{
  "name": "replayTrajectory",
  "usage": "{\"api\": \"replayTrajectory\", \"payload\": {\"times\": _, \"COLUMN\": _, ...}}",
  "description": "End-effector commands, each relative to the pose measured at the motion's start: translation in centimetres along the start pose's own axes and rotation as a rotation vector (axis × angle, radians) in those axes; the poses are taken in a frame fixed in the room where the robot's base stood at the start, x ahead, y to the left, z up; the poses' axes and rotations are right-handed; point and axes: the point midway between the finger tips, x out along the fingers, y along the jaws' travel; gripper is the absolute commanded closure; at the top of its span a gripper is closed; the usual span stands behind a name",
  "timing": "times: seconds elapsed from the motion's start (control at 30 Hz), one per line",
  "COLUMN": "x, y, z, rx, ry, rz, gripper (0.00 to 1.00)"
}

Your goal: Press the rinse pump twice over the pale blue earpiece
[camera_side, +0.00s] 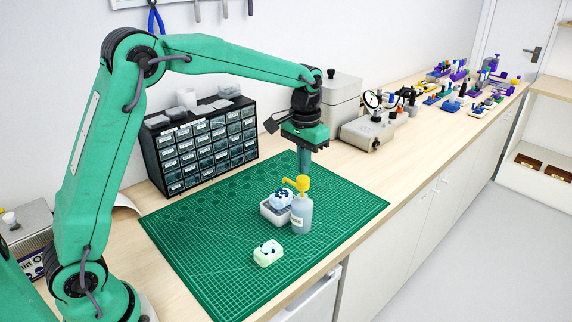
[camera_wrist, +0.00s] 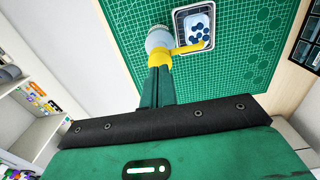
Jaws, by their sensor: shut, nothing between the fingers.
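The rinse pump bottle (camera_side: 301,214), grey-blue with a yellow pump head (camera_side: 302,184), stands upright on the green mat. In the wrist view its yellow head (camera_wrist: 159,59) has its spout (camera_wrist: 190,48) reaching over the edge of a small tray (camera_wrist: 179,27). The pale blue earpiece (camera_wrist: 199,26), with dark blue spots, lies in that tray; it also shows in the side view (camera_side: 281,198). My gripper (camera_side: 303,170) is shut and empty, fingers pointing down, its tips right at the top of the pump head. I cannot tell if they touch it.
A pale green earpiece (camera_side: 268,252) lies on the cutting mat (camera_side: 200,250) in front of the bottle. A drawer cabinet (camera_side: 205,148) stands behind, and a grey machine (camera_side: 368,130) to the right. The mat's right and left parts are clear.

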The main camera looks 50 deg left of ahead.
Motion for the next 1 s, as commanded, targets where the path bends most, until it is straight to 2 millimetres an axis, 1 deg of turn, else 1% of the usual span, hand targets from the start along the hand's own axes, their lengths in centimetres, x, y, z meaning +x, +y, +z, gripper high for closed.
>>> {"api": "replayTrajectory", "payload": {"times": 0.53, "x": -0.2, "y": 0.0, "z": 0.0, "rx": 0.000, "ry": 0.001, "rz": 0.000, "gripper": 1.00}}
{"api": "replayTrajectory", "payload": {"times": 0.67, "x": -0.9, "y": 0.0, "z": 0.0, "rx": 0.000, "ry": 0.001, "rz": 0.000, "gripper": 1.00}}
{"api": "replayTrajectory", "payload": {"times": 1.0, "x": -3.3, "y": 0.0, "z": 0.0, "rx": 0.000, "ry": 0.002, "rz": 0.000, "gripper": 1.00}}
